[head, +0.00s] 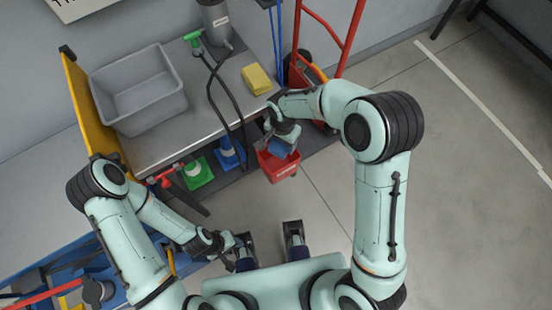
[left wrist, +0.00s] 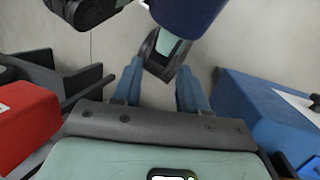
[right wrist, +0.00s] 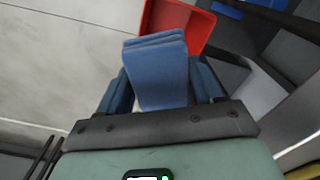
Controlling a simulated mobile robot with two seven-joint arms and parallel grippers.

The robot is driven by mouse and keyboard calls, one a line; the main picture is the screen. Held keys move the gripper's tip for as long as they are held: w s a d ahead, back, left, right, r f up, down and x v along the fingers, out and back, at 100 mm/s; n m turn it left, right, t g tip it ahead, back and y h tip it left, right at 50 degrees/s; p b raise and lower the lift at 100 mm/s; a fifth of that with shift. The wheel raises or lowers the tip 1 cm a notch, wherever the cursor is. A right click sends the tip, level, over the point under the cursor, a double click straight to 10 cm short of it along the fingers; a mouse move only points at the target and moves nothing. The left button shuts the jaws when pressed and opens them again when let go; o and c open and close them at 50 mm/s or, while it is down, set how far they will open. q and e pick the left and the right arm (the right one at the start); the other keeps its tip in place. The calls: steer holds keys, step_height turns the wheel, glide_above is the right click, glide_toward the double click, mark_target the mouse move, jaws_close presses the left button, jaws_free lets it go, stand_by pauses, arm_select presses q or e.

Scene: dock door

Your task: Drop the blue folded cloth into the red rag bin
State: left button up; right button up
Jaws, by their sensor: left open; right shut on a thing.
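The blue folded cloth (right wrist: 158,72) is held between the fingers of my right gripper (right wrist: 160,92) in the right wrist view. In the head view the cloth (head: 280,148) shows just above the red rag bin (head: 282,172), overlapping its opening. The red bin (right wrist: 180,18) also shows behind the cloth in the right wrist view, with part of its inside visible. The cloth hides some of the bin's rim. My left gripper (head: 238,250) is low at the left, away from the bin. Its fingers (left wrist: 160,85) are apart and empty in the left wrist view.
A steel table holds a grey tub (head: 138,92), a yellow block (head: 256,79) and a grey canister (head: 215,20). Green (head: 198,172) and blue (head: 230,153) items stand below it. A red hand truck (head: 325,40) stands behind the bin. The floor at the right is clear.

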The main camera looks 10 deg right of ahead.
step_height(320, 180, down, 4)
steer(key=shift+r+b, duration=0.15)
steer(key=shift+b, duration=0.95)
steer(key=shift+f+b, duration=0.5)
steer(key=shift+f, duration=0.2)
arm_select(q)
steer(key=f, duration=0.1)
steer(key=w+f, duration=0.1)
steer(key=shift+w+f+t, duration=0.15)
steer(key=shift+f+t, duration=0.15)
steer(key=shift+f, duration=0.05)
arm_select(e)
steer(key=o, duration=1)
steer(key=shift+r, duration=0.1)
step_height(320, 180, up, 13)
steer(key=shift+r+p, duration=0.2)
steer(key=shift+p, duration=1)
arm_select(q)
steer(key=shift+s+r, duration=0.25)
steer(key=shift+r, duration=0.2)
steer(key=shift+s+r, duration=0.2)
steer(key=shift+r, duration=0.25)
arm_select(e)
steer(key=shift+f, duration=0.1)
